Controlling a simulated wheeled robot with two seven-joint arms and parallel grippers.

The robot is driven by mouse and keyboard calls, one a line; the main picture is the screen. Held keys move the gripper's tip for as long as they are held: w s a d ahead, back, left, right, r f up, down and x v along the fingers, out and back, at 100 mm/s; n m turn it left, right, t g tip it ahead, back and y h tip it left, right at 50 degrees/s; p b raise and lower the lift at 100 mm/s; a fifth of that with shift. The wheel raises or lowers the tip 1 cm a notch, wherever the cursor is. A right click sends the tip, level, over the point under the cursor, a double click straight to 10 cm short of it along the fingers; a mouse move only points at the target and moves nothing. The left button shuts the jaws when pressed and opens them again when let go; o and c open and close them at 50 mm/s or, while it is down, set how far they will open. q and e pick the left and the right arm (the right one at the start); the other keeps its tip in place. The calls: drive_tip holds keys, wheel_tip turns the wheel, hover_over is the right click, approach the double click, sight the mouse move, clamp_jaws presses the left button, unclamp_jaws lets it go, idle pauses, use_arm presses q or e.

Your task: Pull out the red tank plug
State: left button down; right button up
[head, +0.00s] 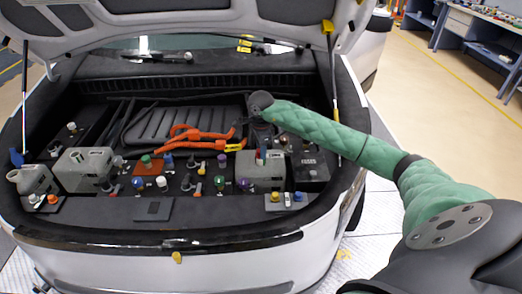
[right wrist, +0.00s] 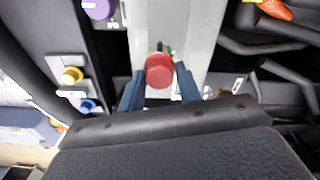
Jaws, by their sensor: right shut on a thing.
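The red tank plug (right wrist: 159,70) is a round red cap, seen from above in the right wrist view. My right gripper (right wrist: 160,84) is shut on it, with one dark blue finger on each side. The grey tank (right wrist: 181,22) lies beneath the plug. In the head view my right gripper (head: 263,146) reaches down over this tank (head: 259,175) at the right of the bay, and the plug is mostly hidden there. I cannot tell whether the plug is seated or raised. My left gripper is in neither view.
A second grey tank (head: 83,172) stands at the left. Orange cables (head: 200,135) and several coloured caps lie between the tanks. A black fuse box (head: 309,165) is close on the right. The raised hood (head: 190,22) overhangs the bay, and a strut (head: 334,90) stands near my right arm.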

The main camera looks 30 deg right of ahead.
drive_tip(key=shift+r, duration=0.1)
drive_tip(key=shift+r+p, duration=0.4)
drive_tip(key=shift+r, duration=1.85)
